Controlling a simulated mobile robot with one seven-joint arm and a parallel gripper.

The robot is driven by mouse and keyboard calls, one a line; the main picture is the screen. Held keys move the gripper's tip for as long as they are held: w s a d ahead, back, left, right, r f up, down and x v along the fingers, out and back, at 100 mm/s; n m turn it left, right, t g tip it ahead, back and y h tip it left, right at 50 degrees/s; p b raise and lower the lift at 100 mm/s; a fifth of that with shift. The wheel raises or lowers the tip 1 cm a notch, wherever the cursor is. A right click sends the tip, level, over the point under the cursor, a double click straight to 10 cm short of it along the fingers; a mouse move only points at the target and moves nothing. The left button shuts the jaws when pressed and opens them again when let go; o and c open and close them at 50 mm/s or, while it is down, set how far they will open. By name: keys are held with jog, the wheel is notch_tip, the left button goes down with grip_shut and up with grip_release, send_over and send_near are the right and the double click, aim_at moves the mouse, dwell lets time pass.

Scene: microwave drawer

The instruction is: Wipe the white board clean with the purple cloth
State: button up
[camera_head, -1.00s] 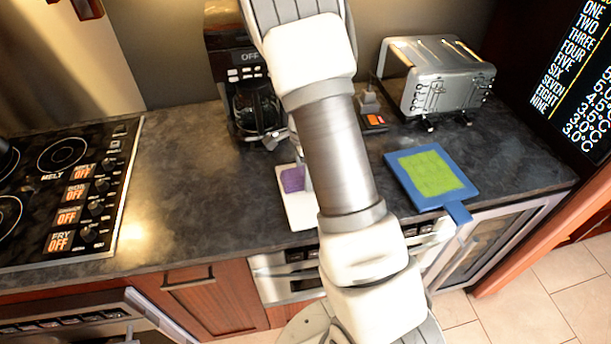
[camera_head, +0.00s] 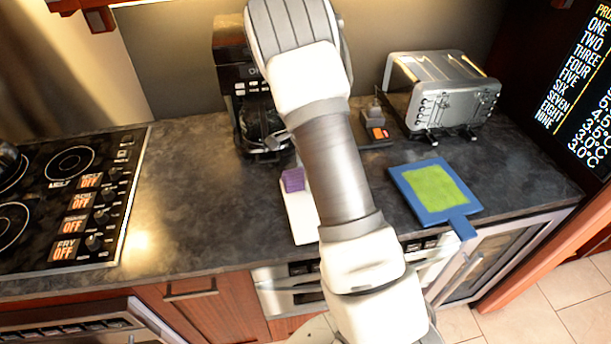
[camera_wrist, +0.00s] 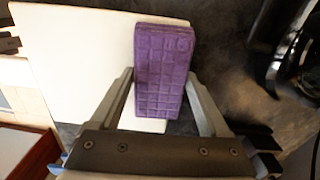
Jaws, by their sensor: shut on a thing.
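The white board (camera_head: 303,221) lies on the dark counter in front of the coffee maker, partly hidden behind my arm in the head view. It also fills much of the left of the wrist view (camera_wrist: 75,50). The purple cloth (camera_head: 292,180), a thick block with a grid pattern, is at the board's far end; in the wrist view the cloth (camera_wrist: 164,70) overlaps the board's edge. My gripper (camera_wrist: 163,85) has its fingers on either side of the cloth and is shut on it. In the head view my arm hides the gripper. I see no clear marks on the board's visible part.
A coffee maker (camera_head: 262,125) stands just behind the board. A toaster (camera_head: 440,92) and a small dark item with an orange screen (camera_head: 378,134) are at the back right. A blue-framed green board (camera_head: 435,190) lies right. The stove (camera_head: 70,200) is left; counter between is clear.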

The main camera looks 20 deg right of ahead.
jog(key=shift+r, duration=0.15)
notch_tip(320, 180, up, 8)
jog(key=p, duration=0.5)
jog(key=shift+p, duration=0.35)
